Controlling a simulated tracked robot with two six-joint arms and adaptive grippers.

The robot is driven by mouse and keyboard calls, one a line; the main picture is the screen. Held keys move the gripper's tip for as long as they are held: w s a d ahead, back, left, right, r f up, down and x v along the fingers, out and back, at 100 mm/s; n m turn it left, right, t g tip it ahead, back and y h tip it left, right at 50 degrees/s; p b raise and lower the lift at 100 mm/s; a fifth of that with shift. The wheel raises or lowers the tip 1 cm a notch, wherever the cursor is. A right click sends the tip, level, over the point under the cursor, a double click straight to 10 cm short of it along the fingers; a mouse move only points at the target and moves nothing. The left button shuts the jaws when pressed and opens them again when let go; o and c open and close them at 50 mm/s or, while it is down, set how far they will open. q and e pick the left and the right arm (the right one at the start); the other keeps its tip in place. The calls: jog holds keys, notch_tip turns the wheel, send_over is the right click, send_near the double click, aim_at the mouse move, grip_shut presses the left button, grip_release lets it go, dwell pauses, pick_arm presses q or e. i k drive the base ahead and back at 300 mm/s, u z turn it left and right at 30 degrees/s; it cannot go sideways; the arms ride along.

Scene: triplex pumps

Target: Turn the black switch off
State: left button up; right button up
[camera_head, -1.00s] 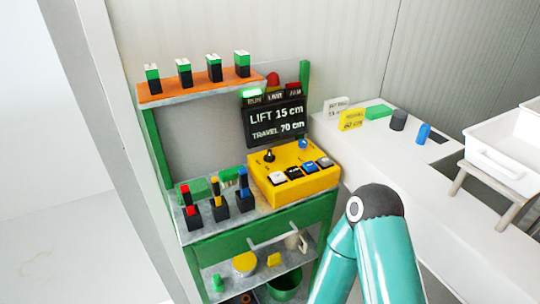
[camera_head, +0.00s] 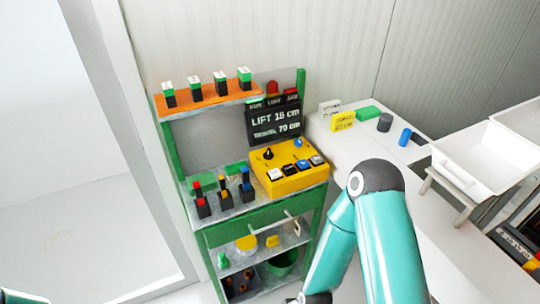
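A yellow control box (camera_head: 288,176) sits on the green-framed workbench. A black knob-topped lever (camera_head: 268,154) stands at its back left, and a blue knob (camera_head: 298,142) at its back right. Along its front is a row of small rocker switches, one of them a black switch (camera_head: 290,169). I cannot tell the rocker's exact position. My teal right arm rises from the bottom right and bends down in front of the bench.
A dark sign (camera_head: 274,121) reading LIFT 15 cm, TRAVEL 70 cm stands behind the box. Red, yellow and blue topped black switches (camera_head: 223,198) stand left of it. An orange shelf (camera_head: 208,99) is above. A white table (camera_head: 350,150) and white bin (camera_head: 485,155) are at right.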

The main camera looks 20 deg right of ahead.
aim_at(268, 155)
jog(key=k, duration=0.8)
jog(key=z, duration=0.65)
jog(key=i, duration=1.65)
jog(key=u, duration=1.2)
